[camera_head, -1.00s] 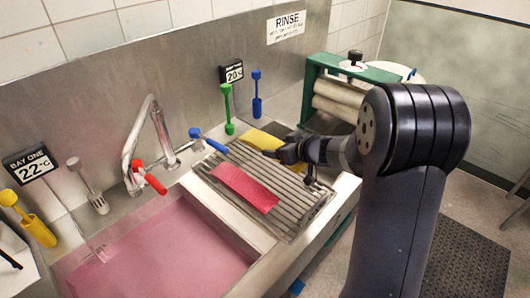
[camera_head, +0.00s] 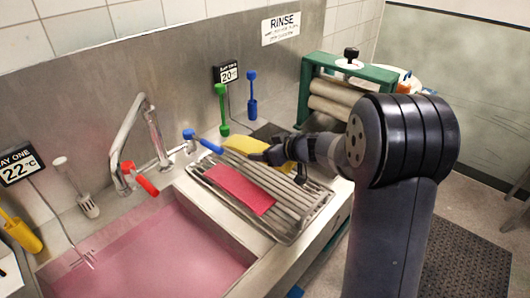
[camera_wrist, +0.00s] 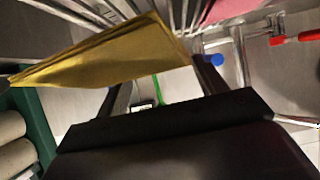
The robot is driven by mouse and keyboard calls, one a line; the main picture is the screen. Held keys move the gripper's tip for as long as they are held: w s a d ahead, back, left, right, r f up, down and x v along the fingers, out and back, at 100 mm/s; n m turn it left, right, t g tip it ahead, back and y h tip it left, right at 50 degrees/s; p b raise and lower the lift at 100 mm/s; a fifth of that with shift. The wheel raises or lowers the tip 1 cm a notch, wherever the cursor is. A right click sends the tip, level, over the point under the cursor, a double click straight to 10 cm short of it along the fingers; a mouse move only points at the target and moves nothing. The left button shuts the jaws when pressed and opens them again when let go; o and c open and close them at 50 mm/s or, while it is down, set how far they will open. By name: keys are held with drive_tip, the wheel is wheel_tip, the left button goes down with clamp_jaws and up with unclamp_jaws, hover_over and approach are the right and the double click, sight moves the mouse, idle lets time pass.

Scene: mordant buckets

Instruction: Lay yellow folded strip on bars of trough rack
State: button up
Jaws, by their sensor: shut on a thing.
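The yellow folded strip (camera_head: 245,145) is held in my gripper (camera_head: 274,152) above the far end of the trough rack. In the wrist view the strip (camera_wrist: 100,58) reaches out to the left from the jaws (camera_wrist: 160,85), its layered folded edge showing. The trough rack (camera_head: 293,219) is a set of metal bars across the trough beside the pink bath. A pink-red strip (camera_head: 240,188) lies flat on its bars. Whether the yellow strip touches the bars is not clear.
A blue-handled tap (camera_head: 203,140) juts toward the rack's far left corner. A red-handled tap (camera_head: 147,185) hangs by the pink bath (camera_head: 150,255). A green-framed roller wringer (camera_head: 345,75) stands at the back right. Bare bars show right of the pink-red strip.

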sight(265, 170)
drive_tip(key=shift+f+b, duration=2.65)
drive_tip(key=shift+b, duration=1.1)
drive_tip(key=o, duration=1.1)
drive_tip(key=shift+f, duration=0.1)
